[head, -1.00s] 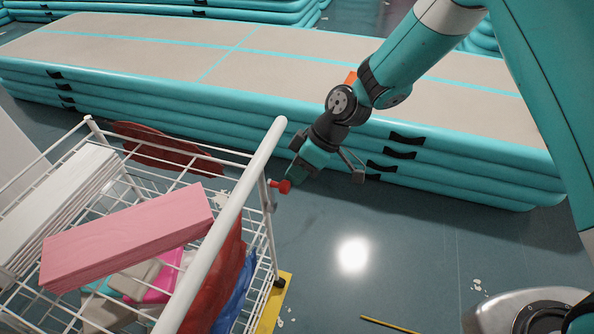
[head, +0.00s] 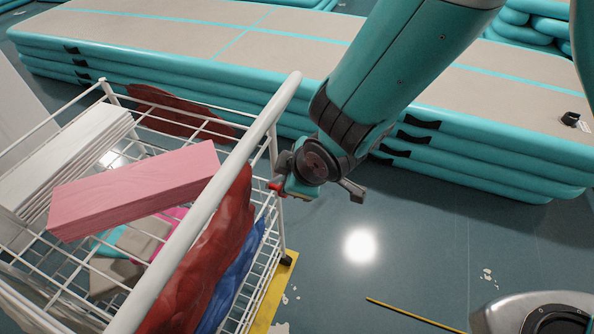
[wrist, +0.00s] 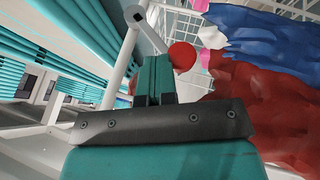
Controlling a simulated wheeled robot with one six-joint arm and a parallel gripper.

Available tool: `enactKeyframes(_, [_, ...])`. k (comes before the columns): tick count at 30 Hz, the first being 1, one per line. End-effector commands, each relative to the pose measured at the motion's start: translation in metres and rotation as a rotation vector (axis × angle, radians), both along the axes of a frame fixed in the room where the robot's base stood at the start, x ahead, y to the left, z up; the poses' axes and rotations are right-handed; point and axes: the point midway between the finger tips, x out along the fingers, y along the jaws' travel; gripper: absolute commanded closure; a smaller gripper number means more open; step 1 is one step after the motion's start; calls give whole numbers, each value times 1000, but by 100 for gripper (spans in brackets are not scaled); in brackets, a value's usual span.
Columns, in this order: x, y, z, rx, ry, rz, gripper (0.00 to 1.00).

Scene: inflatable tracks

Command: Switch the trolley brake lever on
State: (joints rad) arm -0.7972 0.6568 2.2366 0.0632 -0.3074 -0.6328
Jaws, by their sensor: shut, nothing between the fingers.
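The white wire trolley (head: 283,95) stands at the left of the head view. A red knob (head: 275,187), which looks like the end of the brake lever, shows at its right side, partly hidden by my gripper (head: 292,190). In the wrist view a round red knob (wrist: 183,56) sits just beyond and right of my gripper's teal fingers (wrist: 155,80), with a pale rod by it. Another bit of red shows left of the fingers. My gripper is shut and empty, close to the knob; I cannot tell whether they touch.
A pink block (head: 135,190), white boards (head: 65,165) and dark red (head: 205,260) and blue (head: 237,280) bundles load the trolley. Stacked teal inflatable tracks (head: 470,150) lie behind. A yellow stick (head: 415,315) lies on the otherwise open floor at right.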

Motion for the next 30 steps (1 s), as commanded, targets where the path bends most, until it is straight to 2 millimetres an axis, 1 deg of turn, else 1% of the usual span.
enactKeyframes(3, [-5, 2, -6, -1, 3, 1, 100])
enactKeyframes(12, [-12, 5, -12, 0, 6, 2, 100])
enactKeyframes(27, [-15, 6, -15, -1, 15, 6, 100])
enactKeyframes(30, [-15, 5, -13, -2, 15, 6, 100])
